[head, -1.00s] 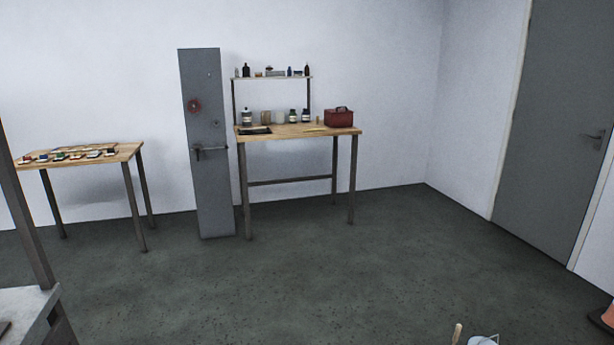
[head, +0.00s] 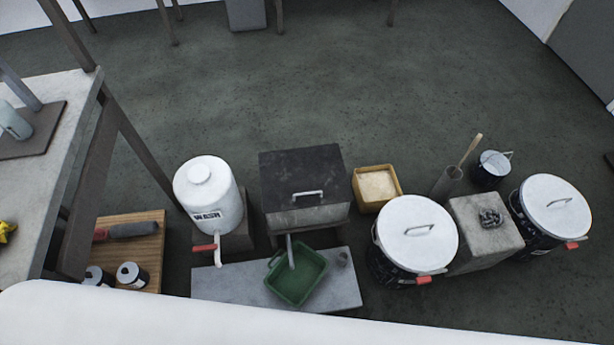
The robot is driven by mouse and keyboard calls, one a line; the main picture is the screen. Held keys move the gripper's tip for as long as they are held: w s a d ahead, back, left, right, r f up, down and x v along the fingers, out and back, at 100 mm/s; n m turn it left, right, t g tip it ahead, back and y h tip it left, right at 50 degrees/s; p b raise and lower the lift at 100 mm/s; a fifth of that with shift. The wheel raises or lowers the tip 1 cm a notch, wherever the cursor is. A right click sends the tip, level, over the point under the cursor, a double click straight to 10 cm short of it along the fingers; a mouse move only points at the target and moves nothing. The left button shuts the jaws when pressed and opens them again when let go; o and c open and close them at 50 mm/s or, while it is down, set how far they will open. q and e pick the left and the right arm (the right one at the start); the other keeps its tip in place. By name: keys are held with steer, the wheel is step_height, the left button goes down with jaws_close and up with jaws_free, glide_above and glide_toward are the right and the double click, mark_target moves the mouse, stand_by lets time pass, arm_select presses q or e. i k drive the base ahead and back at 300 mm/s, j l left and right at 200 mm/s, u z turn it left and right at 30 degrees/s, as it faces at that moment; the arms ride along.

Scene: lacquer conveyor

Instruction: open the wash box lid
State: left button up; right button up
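A grey metal box with a dark, closed lid (head: 300,172) stands on the floor in the middle of the head view. The lid has a light handle (head: 308,194) near its front edge. I take this to be the wash box (head: 310,218); it bears no readable label. A spout comes from its front, over a green tray (head: 298,281). A white jug marked WASH (head: 210,200) with a red-handled tap stands just left of it. Neither of my grippers is in view.
A yellow-edged bin (head: 377,187) stands right of the box. Two white-lidded drums (head: 416,232) (head: 557,204) flank a concrete block (head: 484,233). A grey slab (head: 225,286) lies in front. A workbench (head: 40,150) is at left. Floor behind the box is clear.

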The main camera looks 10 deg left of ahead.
mark_target(292, 179)
steer(key=k+l+u, duration=0.1)
steer(key=l+u, duration=0.2)
steer(key=k+l+u, duration=0.15)
steer(key=l+u, duration=0.15)
steer(key=l, duration=0.15)
steer(key=k+l+u, duration=0.15)
steer(key=l+u, duration=0.15)
steer(key=l, duration=0.1)
